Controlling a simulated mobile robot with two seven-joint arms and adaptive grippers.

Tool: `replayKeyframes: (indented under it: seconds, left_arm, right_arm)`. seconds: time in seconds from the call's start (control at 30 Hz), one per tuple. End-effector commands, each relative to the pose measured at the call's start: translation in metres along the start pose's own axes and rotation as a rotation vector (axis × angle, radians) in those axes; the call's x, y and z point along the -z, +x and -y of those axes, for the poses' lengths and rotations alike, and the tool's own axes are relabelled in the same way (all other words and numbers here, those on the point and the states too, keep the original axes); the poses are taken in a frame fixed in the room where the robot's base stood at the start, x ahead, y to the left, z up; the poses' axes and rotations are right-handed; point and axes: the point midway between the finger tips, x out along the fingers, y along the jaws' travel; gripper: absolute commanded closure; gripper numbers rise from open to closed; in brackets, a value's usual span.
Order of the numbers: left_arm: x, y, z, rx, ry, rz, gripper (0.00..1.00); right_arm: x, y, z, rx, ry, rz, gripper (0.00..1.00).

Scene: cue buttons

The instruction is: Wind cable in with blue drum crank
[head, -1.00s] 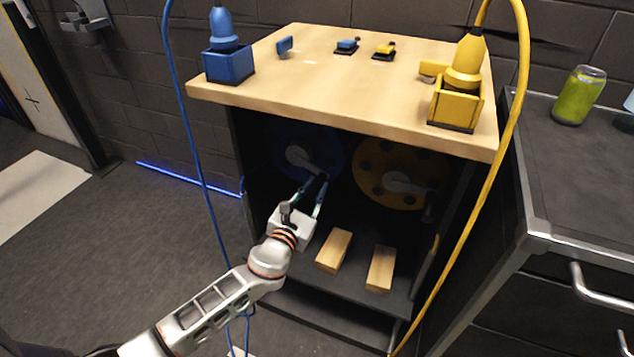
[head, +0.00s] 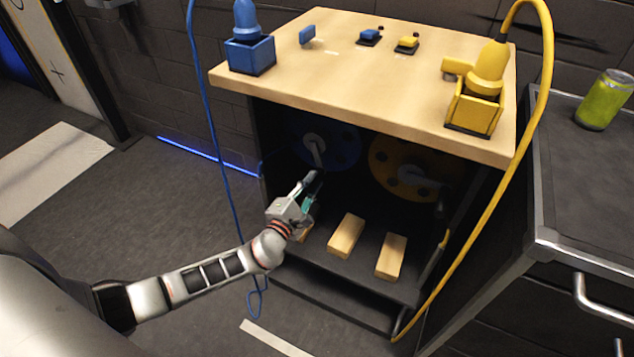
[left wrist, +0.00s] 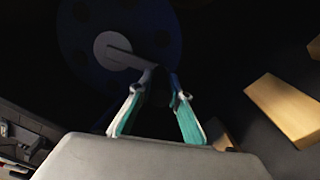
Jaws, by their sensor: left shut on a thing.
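The blue drum (head: 343,147) sits in the dark space under the wooden top, with a grey crank arm (head: 319,155) pointing down from its hub. My left gripper (head: 314,181) reaches into the cabinet and is shut on the crank's outer end; the handle is mostly hidden by the fingers. In the left wrist view the crank arm (left wrist: 125,57) runs from the hub to between my fingertips (left wrist: 157,88), in front of the blue drum (left wrist: 82,25). The blue cable (head: 211,125) hangs at the cabinet's left side. My right gripper is out of view.
A yellow drum (head: 395,160) with its own crank is right of the blue one. Wooden blocks (head: 346,236) lie on the cabinet floor. Blue (head: 250,57) and yellow (head: 474,107) boxes with plugs stand on the wooden top (head: 370,90). The yellow cable (head: 500,170) hangs at the right.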

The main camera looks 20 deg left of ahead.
Motion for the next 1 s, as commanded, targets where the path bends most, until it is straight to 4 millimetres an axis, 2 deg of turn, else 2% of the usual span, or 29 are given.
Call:
replayKeyframes:
  seconds: [0.03, 0.23, 0.8, 0.83, 0.9, 1.0]
  left_arm:
    - [0.006, 0.0, -0.002, 0.0, 0.027, -0.006, 1.0]
    - [0.013, 0.0, -0.003, 0.0, 0.098, -0.007, 1.0]
    - [0.017, -0.001, -0.003, 0.0, 0.127, -0.009, 1.0]
    - [0.017, -0.001, -0.003, 0.0, 0.127, -0.009, 0.8]
    - [0.016, -0.001, -0.003, 0.0, 0.127, -0.008, 0.66]
    - [0.015, 0.0, -0.003, 0.0, 0.126, -0.006, 0.66]
  right_arm:
    - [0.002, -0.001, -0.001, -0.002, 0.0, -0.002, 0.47]
    - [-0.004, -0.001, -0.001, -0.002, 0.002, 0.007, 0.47]
    - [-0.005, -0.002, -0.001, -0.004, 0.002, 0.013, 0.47]
    - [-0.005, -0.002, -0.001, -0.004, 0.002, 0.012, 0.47]
    - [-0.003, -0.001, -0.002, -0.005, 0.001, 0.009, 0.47]
    - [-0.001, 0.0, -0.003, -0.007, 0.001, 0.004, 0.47]
